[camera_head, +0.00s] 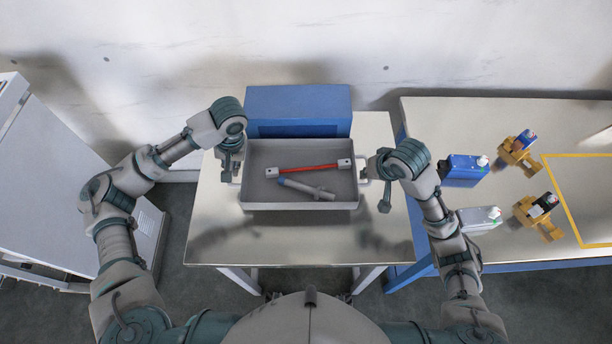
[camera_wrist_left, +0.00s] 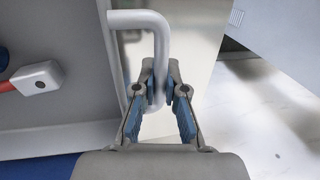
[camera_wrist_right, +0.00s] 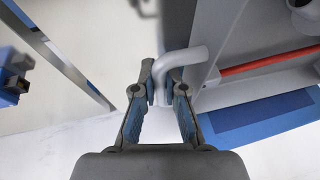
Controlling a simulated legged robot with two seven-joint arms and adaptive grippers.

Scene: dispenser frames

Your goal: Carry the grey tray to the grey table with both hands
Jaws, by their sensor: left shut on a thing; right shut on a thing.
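The grey tray (camera_head: 300,206) is level over the metal-topped table (camera_head: 300,240) in the middle of the head view. I cannot tell whether it touches the top. A red bar with pale ends (camera_head: 310,168) and a grey tool with a blue end (camera_head: 306,188) lie inside it. My left gripper (camera_head: 231,172) is shut on the tray's left handle, a bent bar (camera_wrist_left: 142,18) in the left wrist view. My right gripper (camera_head: 374,178) is shut on the right handle, which shows in the right wrist view (camera_wrist_right: 184,59). Fingers hide part of each handle.
A blue box (camera_head: 298,104) stands directly behind the tray. A second table (camera_head: 500,115) at the right holds blue and white containers and yellow fixtures with small bottles. A grey cabinet-like unit (camera_head: 50,180) stands at the left. The table's front part is clear.

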